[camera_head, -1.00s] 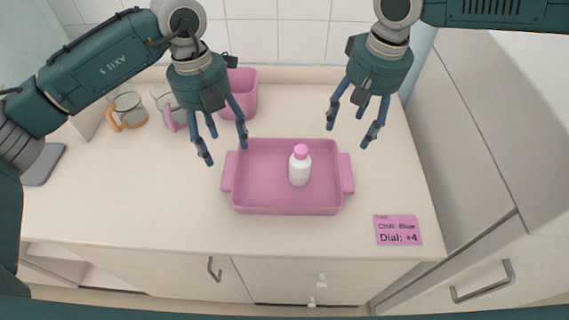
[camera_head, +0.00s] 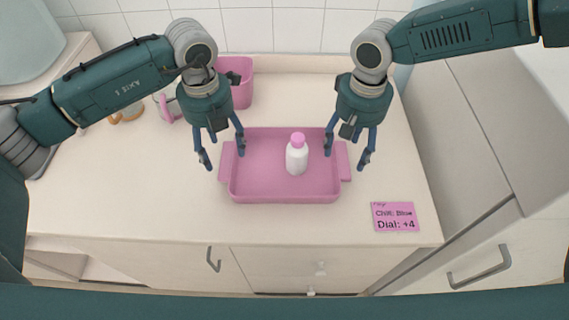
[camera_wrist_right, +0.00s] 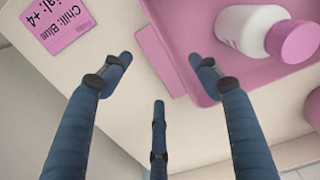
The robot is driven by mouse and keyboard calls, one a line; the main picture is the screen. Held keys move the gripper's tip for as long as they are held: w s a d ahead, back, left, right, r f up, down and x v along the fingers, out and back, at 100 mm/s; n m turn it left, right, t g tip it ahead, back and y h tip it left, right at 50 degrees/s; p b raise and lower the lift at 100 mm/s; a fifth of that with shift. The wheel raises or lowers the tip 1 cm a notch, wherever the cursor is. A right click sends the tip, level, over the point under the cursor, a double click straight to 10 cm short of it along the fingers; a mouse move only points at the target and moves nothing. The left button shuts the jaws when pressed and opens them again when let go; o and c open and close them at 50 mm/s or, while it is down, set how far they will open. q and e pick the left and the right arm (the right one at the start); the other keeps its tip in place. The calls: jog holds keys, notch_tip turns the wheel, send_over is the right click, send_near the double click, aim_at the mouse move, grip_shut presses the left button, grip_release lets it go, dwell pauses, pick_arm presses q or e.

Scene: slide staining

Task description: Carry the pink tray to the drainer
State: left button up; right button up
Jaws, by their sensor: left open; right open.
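The pink tray (camera_head: 285,197) lies on the counter with a handle at each end. A white bottle with a pink cap (camera_head: 297,158) stands upright in it. My left gripper (camera_head: 222,162) is open above the tray's left handle, its fingers on either side of it. My right gripper (camera_head: 346,160) is open above the tray's right handle. In the right wrist view the tray's handle (camera_wrist_right: 160,60) shows between the spread fingers (camera_wrist_right: 157,75), and the bottle (camera_wrist_right: 240,28) is at the upper right. I cannot tell whether any finger touches the tray. No drainer can be made out.
A pink card (camera_head: 395,217) reading "Chill: Blue, Dial: +4" lies right of the tray. The counter's front edge (camera_head: 230,243) is close. A tall grey cabinet (camera_head: 455,140) bounds the right.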

pick_arm(q)
jog(key=shift+f, duration=1.45)
pick_arm(e)
jog(key=shift+f, duration=1.45)
pick_arm(q)
jog(key=c, duration=1.5)
pick_arm(e)
jog(key=c, duration=1.5)
